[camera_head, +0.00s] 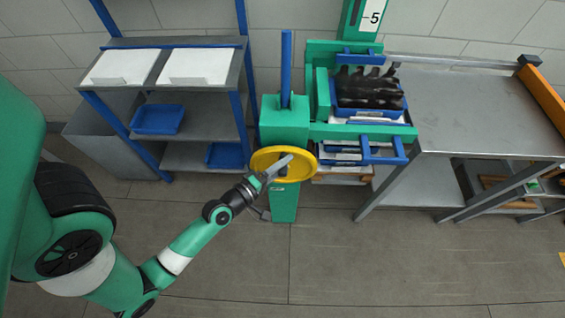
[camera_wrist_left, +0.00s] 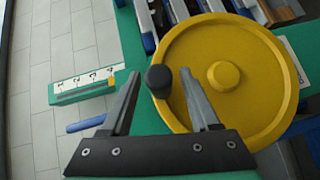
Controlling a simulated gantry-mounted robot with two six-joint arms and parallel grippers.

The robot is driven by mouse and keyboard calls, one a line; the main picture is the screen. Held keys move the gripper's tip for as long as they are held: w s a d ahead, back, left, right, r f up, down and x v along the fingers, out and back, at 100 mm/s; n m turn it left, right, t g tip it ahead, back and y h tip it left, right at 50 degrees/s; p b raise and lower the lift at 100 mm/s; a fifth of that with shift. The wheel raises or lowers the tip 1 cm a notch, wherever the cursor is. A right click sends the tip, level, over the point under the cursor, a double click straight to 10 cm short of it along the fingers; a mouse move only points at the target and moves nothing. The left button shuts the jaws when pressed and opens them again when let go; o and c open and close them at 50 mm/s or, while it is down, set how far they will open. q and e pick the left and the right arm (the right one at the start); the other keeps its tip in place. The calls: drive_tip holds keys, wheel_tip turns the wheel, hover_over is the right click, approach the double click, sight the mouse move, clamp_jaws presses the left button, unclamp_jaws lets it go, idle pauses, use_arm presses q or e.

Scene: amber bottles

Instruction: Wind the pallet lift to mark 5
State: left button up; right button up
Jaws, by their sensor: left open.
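The yellow handwheel (camera_head: 301,173) is on the front of the green lift post (camera_head: 285,205). In the left wrist view the wheel (camera_wrist_left: 230,115) shows its round hub and a dark crank knob (camera_wrist_left: 158,80) near its rim. My left gripper (camera_head: 281,164) is at the wheel. In the left wrist view its fingers (camera_wrist_left: 160,73) are open, with the knob between their tips; I cannot tell whether they touch it. A white scale strip (camera_wrist_left: 85,83) has an orange pointer near one end. A plate marked 5 (camera_head: 374,17) is on the mast. The lift (camera_head: 360,131) carries blue trays of dark items (camera_head: 368,88).
A metal rack (camera_head: 190,115) with white boxes and blue bins stands left of the lift. A steel table (camera_head: 470,105) with an orange-edged rail stands close on the right. The floor in front (camera_head: 340,265) is clear.

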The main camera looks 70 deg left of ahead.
use_arm(q)
clamp_jaws()
idle(1.4)
